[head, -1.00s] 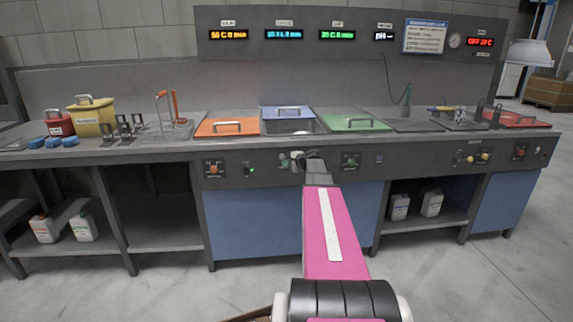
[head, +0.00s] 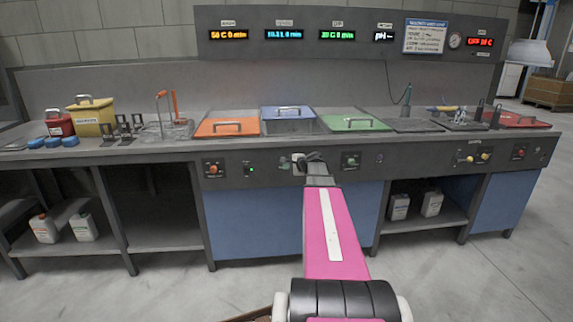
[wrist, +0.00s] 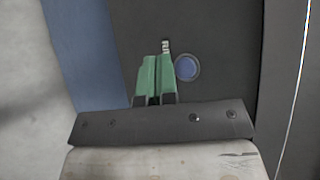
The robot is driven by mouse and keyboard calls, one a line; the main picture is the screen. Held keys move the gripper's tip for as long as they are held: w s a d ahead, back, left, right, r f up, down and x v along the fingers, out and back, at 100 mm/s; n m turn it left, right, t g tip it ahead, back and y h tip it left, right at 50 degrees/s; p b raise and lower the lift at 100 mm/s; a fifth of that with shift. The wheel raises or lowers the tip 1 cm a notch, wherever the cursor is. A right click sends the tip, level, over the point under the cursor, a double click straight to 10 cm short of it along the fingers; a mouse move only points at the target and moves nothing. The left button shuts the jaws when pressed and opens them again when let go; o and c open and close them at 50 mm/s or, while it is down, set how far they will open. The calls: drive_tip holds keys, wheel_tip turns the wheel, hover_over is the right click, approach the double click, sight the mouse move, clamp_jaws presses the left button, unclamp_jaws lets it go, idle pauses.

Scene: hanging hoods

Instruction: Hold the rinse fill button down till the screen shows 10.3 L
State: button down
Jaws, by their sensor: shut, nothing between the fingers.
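The rinse display (head: 284,34) glows blue on the raised back panel. It shows a litre figure that looks like ten-point-something, but its last digits are too blurred to read surely. In the wrist view, my gripper (wrist: 157,62) has its green fingers shut and empty, close to the dark control panel. A round blue button (wrist: 187,67) with a pale rim sits just right of the fingertips. It is uncovered, and a small white label (wrist: 166,46) shows beside the tips. I cannot tell whether the tips touch the panel or hide another control. In the head view, my wrist hides this spot.
The floor in front is clear.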

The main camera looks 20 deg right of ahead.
drive_tip(key=s, duration=0.1)
drive_tip(key=s+a, duration=0.1)
drive_tip(key=s, duration=0.1)
drive_tip(key=shift+s, duration=0.15)
idle(1.0)
drive_tip(key=s+a+f+n+g+h, duration=0.1)
drive_tip(key=s+a+f+n+g, duration=0.3)
drive_tip(key=s+a+f+n, duration=0.45)
drive_tip(key=s+a+f+n+g, duration=0.4)
drive_tip(key=s+a, duration=0.3)
drive_tip(key=a, duration=0.5)
drive_tip(key=s+a+f+n+g+h, duration=0.2)
drive_tip(key=s, duration=0.3)
drive_tip(key=s+a+f+n+g+h, duration=0.1)
drive_tip(key=s+a+f+n+h, duration=0.1)
drive_tip(key=s, duration=0.4)
drive_tip(key=shift+a+f+g, duration=0.2)
drive_tip(key=shift+f+g, duration=0.2)
drive_tip(key=shift+d, duration=0.1)
